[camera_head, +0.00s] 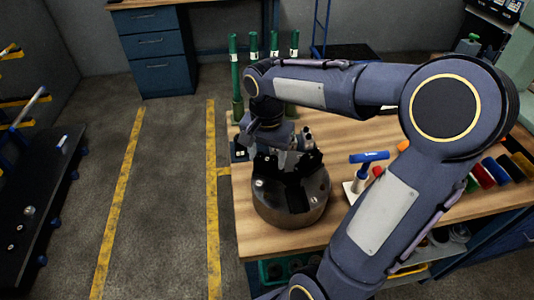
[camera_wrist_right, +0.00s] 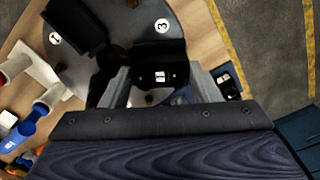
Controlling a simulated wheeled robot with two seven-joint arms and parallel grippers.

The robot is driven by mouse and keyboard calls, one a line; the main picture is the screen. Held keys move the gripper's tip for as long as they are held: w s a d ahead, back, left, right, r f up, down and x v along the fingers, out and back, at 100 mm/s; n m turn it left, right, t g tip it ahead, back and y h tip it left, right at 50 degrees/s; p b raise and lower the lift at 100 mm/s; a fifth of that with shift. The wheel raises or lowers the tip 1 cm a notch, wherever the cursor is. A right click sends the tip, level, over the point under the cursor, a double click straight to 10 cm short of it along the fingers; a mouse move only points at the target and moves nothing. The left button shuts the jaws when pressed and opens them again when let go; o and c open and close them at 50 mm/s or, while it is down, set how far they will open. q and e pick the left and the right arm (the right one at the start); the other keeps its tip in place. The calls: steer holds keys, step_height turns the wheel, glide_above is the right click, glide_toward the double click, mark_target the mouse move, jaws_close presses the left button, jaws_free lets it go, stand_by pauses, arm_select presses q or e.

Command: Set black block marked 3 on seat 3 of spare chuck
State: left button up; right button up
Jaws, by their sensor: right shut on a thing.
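The spare chuck (camera_head: 290,205) is a dark round body on the wooden bench; its grey top face (camera_wrist_right: 125,30) fills the upper part of the right wrist view. A black block (camera_wrist_right: 158,58) with a small white label is between the fingers of my right gripper (camera_wrist_right: 162,84), which is shut on it. The label's figure is too small to read surely. The block is at the chuck's face, just beside the seat mark 3 (camera_wrist_right: 162,25); I cannot tell whether it touches the seat. My right gripper (camera_head: 285,150) partly hides the chuck in the head view. My left gripper is out of view.
Another black block (camera_wrist_right: 75,28) is on the chuck near mark 1. A dark holder with white-labelled pieces (camera_wrist_right: 226,80) lies beside the chuck. A blue-handled tool (camera_head: 369,157) stands right of the chuck. Green posts (camera_head: 236,75) rise behind. Coloured cylinders (camera_head: 495,170) lie further right.

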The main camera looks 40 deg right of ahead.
steer(key=shift+f, duration=0.35)
stand_by(0.3)
steer(key=o, duration=1.4)
step_height(320, 180, up, 8)
steer(key=shift+f, duration=0.1)
steer(key=s+a+f+n+t+y, duration=0.3)
steer(key=s+a+f+n+t, duration=0.2)
steer(key=s+a+n, duration=0.5)
steer(key=s+f, duration=0.1)
steer(key=s, duration=0.2)
steer(key=shift+s+f+t+y, duration=0.2)
steer(key=shift+t+y, duration=0.1)
steer(key=shift+y, duration=0.1)
